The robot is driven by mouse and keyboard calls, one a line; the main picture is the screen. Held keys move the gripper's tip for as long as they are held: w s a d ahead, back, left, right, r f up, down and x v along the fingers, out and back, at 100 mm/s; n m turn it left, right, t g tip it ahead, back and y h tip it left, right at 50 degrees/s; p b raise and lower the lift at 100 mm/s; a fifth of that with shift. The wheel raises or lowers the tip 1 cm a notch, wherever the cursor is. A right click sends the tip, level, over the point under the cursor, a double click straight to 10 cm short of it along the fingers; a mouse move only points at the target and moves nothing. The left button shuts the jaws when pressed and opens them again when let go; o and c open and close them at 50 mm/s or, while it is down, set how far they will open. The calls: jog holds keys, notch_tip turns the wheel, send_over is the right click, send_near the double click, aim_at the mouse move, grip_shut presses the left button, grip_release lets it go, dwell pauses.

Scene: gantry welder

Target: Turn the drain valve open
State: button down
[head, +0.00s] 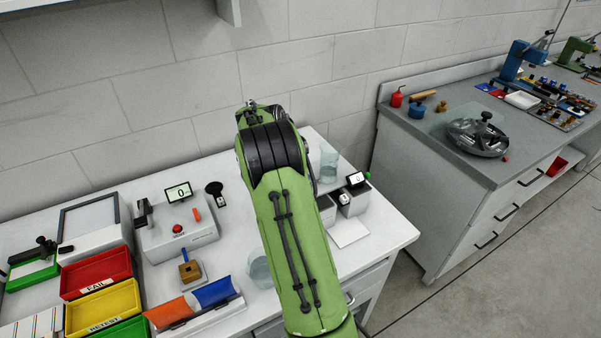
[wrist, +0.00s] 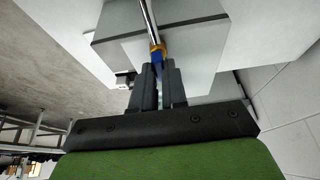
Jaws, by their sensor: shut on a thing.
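Part of the handle is hidden between the fingers. In the head view my green arm hides the gripper and the valve. I cannot tell how far the handle is turned.
In the head view a clear beaker (head: 328,165) and a small display unit (head: 353,197) stand right of my arm. Another clear vessel (head: 259,270) stands left of it. A red-buttoned box (head: 180,238), a brass block (head: 189,271) and coloured trays (head: 97,273) lie further left.

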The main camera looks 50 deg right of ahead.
jog(key=c, duration=1.2)
grip_release()
jog(key=shift+o, duration=0.2)
jog(key=p+v, duration=0.4)
jog(key=v, duration=1.1)
jog(key=shift+a+r, duration=0.2)
jog(key=shift+r, duration=0.15)
